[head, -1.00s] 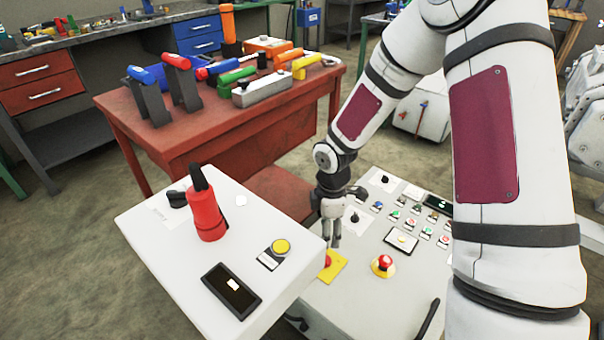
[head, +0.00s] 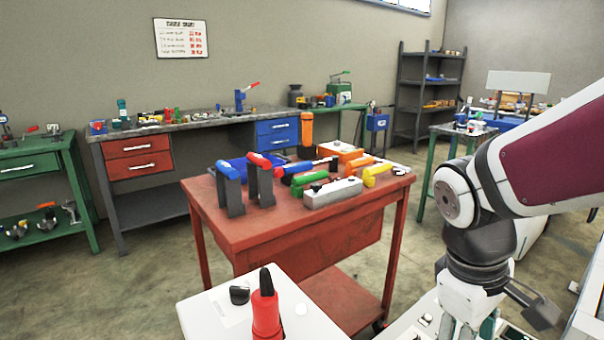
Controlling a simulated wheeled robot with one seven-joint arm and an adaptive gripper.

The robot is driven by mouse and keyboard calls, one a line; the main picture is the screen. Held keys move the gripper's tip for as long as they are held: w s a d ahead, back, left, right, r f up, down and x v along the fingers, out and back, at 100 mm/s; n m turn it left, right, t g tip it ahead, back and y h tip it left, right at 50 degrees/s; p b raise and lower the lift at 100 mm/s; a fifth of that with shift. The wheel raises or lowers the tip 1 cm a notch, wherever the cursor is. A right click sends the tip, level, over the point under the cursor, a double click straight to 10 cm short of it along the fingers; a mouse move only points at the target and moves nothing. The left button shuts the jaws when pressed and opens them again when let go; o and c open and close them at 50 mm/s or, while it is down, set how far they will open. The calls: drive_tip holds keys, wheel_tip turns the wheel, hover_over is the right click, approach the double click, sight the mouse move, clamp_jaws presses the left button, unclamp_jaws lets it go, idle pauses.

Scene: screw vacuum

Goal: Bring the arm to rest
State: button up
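My arm reaches in from the right edge in the head view and bends down at its wrist over the control panel (head: 424,321). The gripper end is at the bottom of the frame; its fingertips are cut off, so I cannot tell whether it is open or shut. A white-topped stand (head: 205,308) with a red tool with a black top (head: 266,315) is at bottom centre, left of my wrist.
A red table (head: 250,228) with several coloured tools stands ahead, left of my arm. A workbench with red drawers (head: 139,157) and a green bench (head: 35,165) line the back wall. Dark shelves (head: 425,92) stand at the back right. Floor between is clear.

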drive_tip(key=s+a+r+m+y, duration=0.1)
drive_tip(key=s+a+r+m, duration=0.15)
drive_tip(key=s, duration=0.55)
drive_tip(key=s+a+r+m+y, duration=0.15)
drive_tip(key=s+m, duration=0.25)
drive_tip(key=s, duration=0.4)
wheel_tip(320, 180, up, 26)
drive_tip(key=t+p, duration=0.4)
drive_tip(key=p, duration=1.9)
drive_tip(key=shift+p, duration=0.35)
drive_tip(key=shift+w+d+n, duration=0.1)
drive_tip(key=shift+n, duration=0.15)
